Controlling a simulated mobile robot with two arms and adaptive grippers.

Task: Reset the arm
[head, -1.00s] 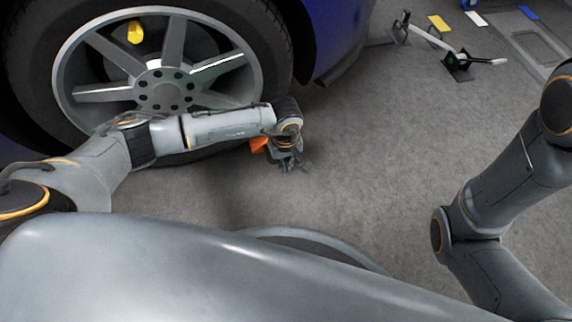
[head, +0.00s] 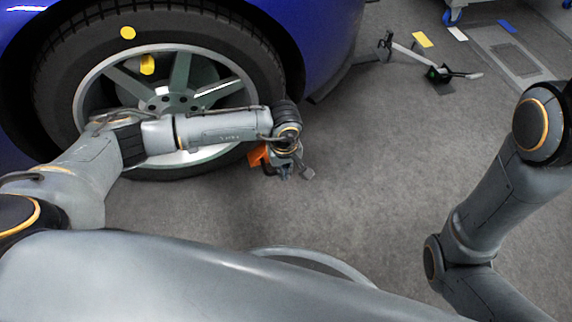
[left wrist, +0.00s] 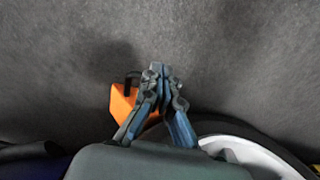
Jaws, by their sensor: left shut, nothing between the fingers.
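My left arm reaches in from the left in the head view, in front of the car wheel. My left gripper (head: 292,173) hangs at the arm's end, just right of the tyre and above the grey floor. In the left wrist view the left gripper (left wrist: 158,70) has its fingertips together with nothing between them. My right arm shows at the right edge of the head view; its gripper is out of the frame.
A spoked wheel (head: 210,152) on a blue car (head: 318,35) stands behind my left arm. An orange block (head: 257,156) is beside the left gripper and also shows in the left wrist view (left wrist: 122,103). A black device with a white handle (head: 438,73) lies back right. The middle floor is clear.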

